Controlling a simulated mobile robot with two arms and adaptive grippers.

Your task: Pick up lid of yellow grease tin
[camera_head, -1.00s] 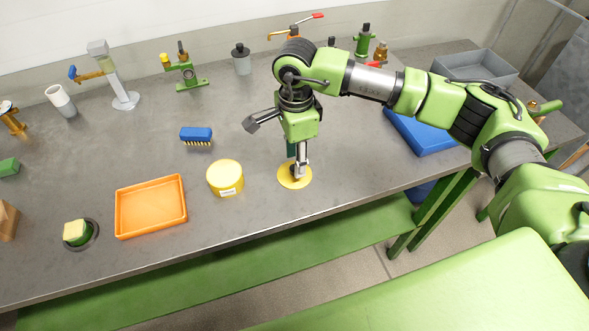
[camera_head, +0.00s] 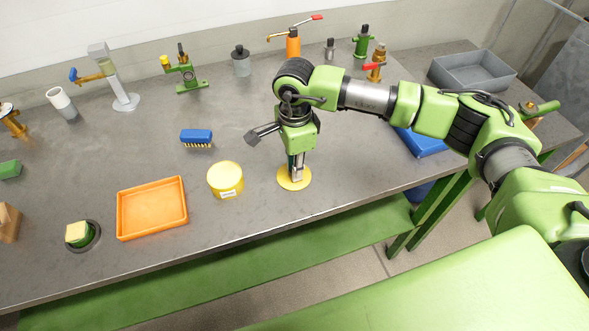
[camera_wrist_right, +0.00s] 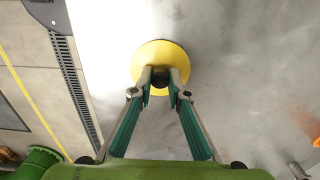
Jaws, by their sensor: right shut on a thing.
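The yellow lid (camera_head: 294,181) is a flat round disc at the table's front edge area, right of the yellow grease tin (camera_head: 225,179). My right gripper (camera_head: 297,176) points down at the lid's middle. In the right wrist view the lid (camera_wrist_right: 160,55) lies under the fingertips, and the gripper (camera_wrist_right: 160,78) is shut on the dark knob (camera_wrist_right: 160,77) at its centre. The fingers hide part of the knob. Whether the lid touches the table is hard to tell. My left gripper is not in view.
An orange tray (camera_head: 152,207) stands left of the tin, and a blue brush (camera_head: 197,137) lies behind it. A blue bin (camera_head: 421,142) is behind my right arm. A grey bin (camera_head: 473,70) stands at the back right. The table around the lid is clear.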

